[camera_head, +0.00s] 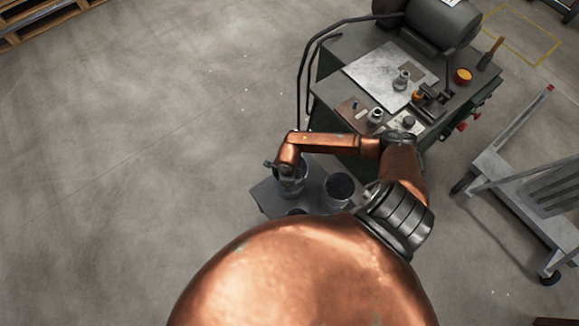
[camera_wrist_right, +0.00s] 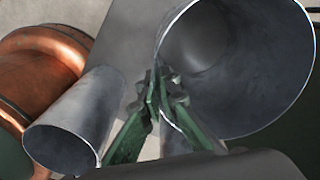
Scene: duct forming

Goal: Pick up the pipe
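A grey metal pipe (camera_head: 291,187) stands upright on a low dark platform (camera_head: 268,197) in the head view. Its wide open mouth fills the upper right of the right wrist view (camera_wrist_right: 285,75). My right gripper (camera_wrist_right: 166,82) has its green fingers close together at the left rim of this pipe, one on each side of the wall, shut on it. In the head view the right gripper (camera_head: 284,166) is at the pipe's top, partly hidden by my copper wrist. My left gripper is not in view.
A second round pipe (camera_head: 338,187) stands to the right on the platform. A workbench (camera_head: 375,75) with tools stands behind, and a grey cart (camera_head: 530,185) at right. The left floor is clear.

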